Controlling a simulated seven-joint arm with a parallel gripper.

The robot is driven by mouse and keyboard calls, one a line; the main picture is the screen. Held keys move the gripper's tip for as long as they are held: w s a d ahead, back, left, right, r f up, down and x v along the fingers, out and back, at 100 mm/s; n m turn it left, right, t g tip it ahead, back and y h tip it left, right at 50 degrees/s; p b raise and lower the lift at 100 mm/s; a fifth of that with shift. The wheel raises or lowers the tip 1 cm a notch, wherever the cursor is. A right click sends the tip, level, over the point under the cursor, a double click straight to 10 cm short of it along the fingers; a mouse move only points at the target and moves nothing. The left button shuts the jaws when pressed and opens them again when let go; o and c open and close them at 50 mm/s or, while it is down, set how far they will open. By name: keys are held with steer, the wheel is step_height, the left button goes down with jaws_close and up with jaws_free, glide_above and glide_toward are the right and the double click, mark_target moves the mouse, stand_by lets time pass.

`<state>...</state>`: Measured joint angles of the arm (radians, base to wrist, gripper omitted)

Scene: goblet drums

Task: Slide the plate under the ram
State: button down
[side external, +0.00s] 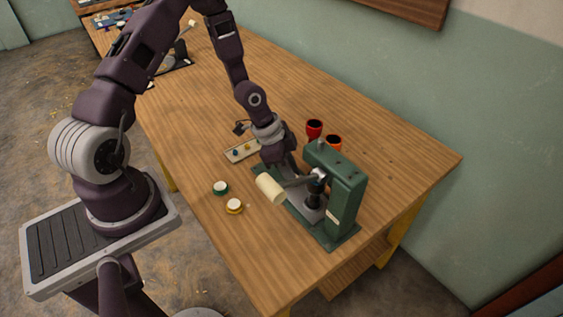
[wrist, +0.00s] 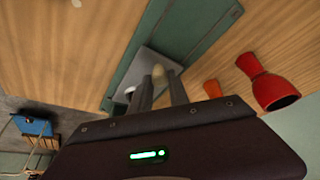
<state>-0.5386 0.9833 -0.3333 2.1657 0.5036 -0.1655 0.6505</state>
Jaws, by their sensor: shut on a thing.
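The green press (side external: 345,197) stands near the table's right end, with its dark ram (side external: 313,198) over the base. A grey metal plate (side external: 309,214) lies on the green base, partly hidden by the lever and my arm. It also shows in the wrist view (wrist: 158,60), at the fingertips. My gripper (wrist: 161,80) is shut on a small pale part at the plate, perhaps its knob. In the side view my gripper points down beside the press, its fingertips mostly hidden behind the lever. How far the plate lies under the ram is hard to tell.
The press lever's cream handle (side external: 270,188) sticks out in front of my gripper. A red goblet drum (side external: 314,128) and an orange one (side external: 333,142) stand behind. A green-rimmed piece (side external: 220,188), a yellow-rimmed piece (side external: 234,206) and a small tray (side external: 241,151) lie left.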

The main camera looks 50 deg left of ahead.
steer(key=shift+d, duration=0.3)
steer(key=c, duration=1.3)
jaws_free()
steer(key=v, duration=0.7)
step_height(320, 180, up, 6)
steer(key=shift+r, duration=0.1)
